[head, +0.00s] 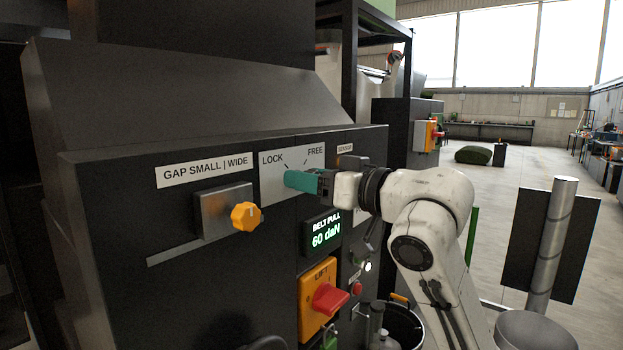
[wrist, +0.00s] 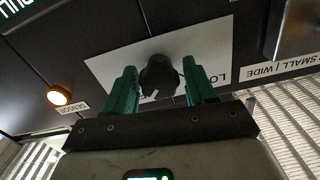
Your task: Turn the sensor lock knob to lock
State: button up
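The sensor lock knob (wrist: 158,78) is dark and round, with a white mark, on a pale plate (wrist: 222,50) seen upside down in the wrist view. The mark points down and slightly left there, away from the partly covered LOCK word. My gripper (wrist: 159,65) is open, its two teal fingers on either side of the knob, with visible gaps. In the head view, my gripper (head: 290,179) is at the plate (head: 273,196), below the LOCK and FREE words, and hides the knob.
An orange lamp (wrist: 59,96) labelled SENSOR glows beside the plate. An orange gap knob (head: 246,216) sticks out on the left. Below are a BELT PULL display (head: 324,233) reading 60 daN and a red LIFT handle (head: 330,298) on a yellow plate. Open floor lies behind right.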

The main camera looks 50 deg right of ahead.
jog(key=c, duration=0.8)
jog(key=shift+n+b, duration=0.3)
jog(key=shift+b, duration=0.05)
jog(key=n+b, duration=0.2)
jog(key=shift+f+n, duration=0.1)
jog(key=shift+n, duration=0.2)
jog(key=n+b, duration=0.4)
jog(key=n, duration=0.1)
jog(key=shift+a+n, duration=0.1)
jog(key=shift+n, duration=0.2)
jog(key=n+b, duration=0.3)
jog(key=n, duration=0.1)
jog(key=shift+a+n, duration=0.1)
jog(key=shift+n, duration=0.2)
jog(key=shift+n+b, duration=1.2)
jog(key=shift+n, duration=1)
